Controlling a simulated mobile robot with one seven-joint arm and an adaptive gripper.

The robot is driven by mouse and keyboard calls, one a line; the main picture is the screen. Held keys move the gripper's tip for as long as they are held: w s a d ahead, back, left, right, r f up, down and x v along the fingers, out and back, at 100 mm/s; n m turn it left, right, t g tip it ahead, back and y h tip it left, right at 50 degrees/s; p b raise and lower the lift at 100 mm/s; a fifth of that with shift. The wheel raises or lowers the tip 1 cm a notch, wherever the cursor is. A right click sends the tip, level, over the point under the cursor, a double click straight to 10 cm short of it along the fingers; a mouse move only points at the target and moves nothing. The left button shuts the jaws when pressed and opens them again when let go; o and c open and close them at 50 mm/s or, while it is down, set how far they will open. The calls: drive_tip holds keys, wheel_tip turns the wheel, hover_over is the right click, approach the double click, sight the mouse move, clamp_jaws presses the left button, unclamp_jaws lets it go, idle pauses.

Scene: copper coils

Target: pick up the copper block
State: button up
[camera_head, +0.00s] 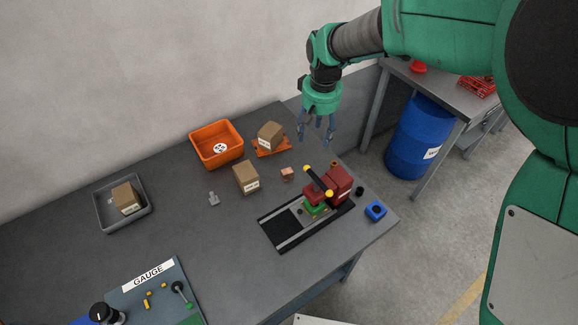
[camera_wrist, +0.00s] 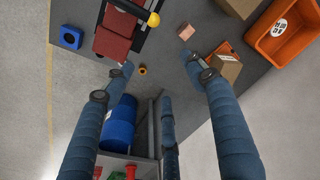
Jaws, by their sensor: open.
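The copper block (camera_head: 287,174) is a small pinkish cube on the grey table, between a cardboard box and the red vise. In the wrist view the copper block (camera_wrist: 186,32) lies near the top, beyond my fingertips and a little right of centre. My gripper (camera_head: 316,138) hangs above the table's far right edge, above and apart from the block. In the wrist view its blue-grey fingers (camera_wrist: 160,75) are spread wide with nothing between them.
The red vise (camera_head: 340,182) with a black, yellow-ended handle stands right of the block. A cardboard box (camera_head: 246,178) stands left of it. Behind are an orange bin (camera_head: 217,161) and a box (camera_head: 270,136) on an orange tray (camera_head: 284,146). A blue block (camera_head: 375,211) sits near the right edge.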

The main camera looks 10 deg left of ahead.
drive_tip(key=n+g, duration=0.1)
hover_over(287, 171)
wheel_tip(287, 171, down, 13)
drive_tip(key=shift+a+r, duration=0.2)
drive_tip(key=shift+r, duration=0.05)
drive_tip(key=shift+f, duration=0.1)
drive_tip(key=shift+f+b, duration=0.8)
drive_tip(key=shift+f, duration=3.4)
drive_tip(key=shift+d+f+b, duration=0.2)
drive_tip(key=shift+f+b, duration=0.45)
drive_tip(key=shift+f, duration=1.95)
drive_tip(key=shift+c, duration=0.3)
clamp_jaws()
